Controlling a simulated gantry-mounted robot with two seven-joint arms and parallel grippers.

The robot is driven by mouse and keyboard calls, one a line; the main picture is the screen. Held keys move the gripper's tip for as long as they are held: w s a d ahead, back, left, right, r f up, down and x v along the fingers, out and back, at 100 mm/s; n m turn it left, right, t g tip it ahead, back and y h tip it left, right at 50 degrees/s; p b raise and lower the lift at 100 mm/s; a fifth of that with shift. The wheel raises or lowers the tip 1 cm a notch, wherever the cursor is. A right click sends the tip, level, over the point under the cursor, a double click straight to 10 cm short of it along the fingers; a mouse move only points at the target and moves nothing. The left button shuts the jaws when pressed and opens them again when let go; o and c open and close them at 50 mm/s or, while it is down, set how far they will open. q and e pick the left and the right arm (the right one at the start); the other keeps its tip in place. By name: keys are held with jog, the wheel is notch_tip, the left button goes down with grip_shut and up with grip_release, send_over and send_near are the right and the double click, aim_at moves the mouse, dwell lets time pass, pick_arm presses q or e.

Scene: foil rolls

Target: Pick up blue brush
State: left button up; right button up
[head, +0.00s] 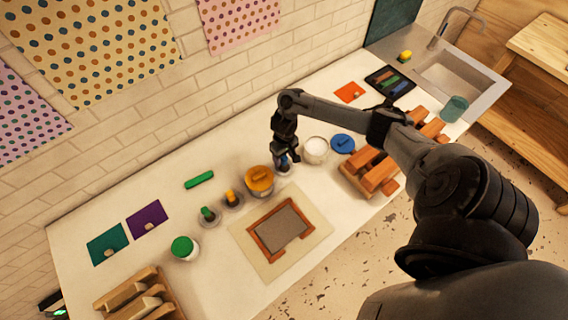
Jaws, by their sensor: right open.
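A blue brush (282,161) stands in a small pale holder (283,170) near the middle of the white table, partly hidden by my right gripper. My right gripper (287,155) points down right at the brush and its fingers are open. The fingers are small and dark here, so I cannot tell whether they touch the brush. A green brush (207,212) and a yellow brush (231,196) stand in similar holders to the left. My left gripper is not in view.
A framed screen (280,230) lies in front.

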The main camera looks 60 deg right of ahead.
jog(key=shift+f, duration=0.75)
jog(key=c, duration=1.1)
jog(key=shift+o, duration=0.2)
jog(key=shift+r, duration=0.2)
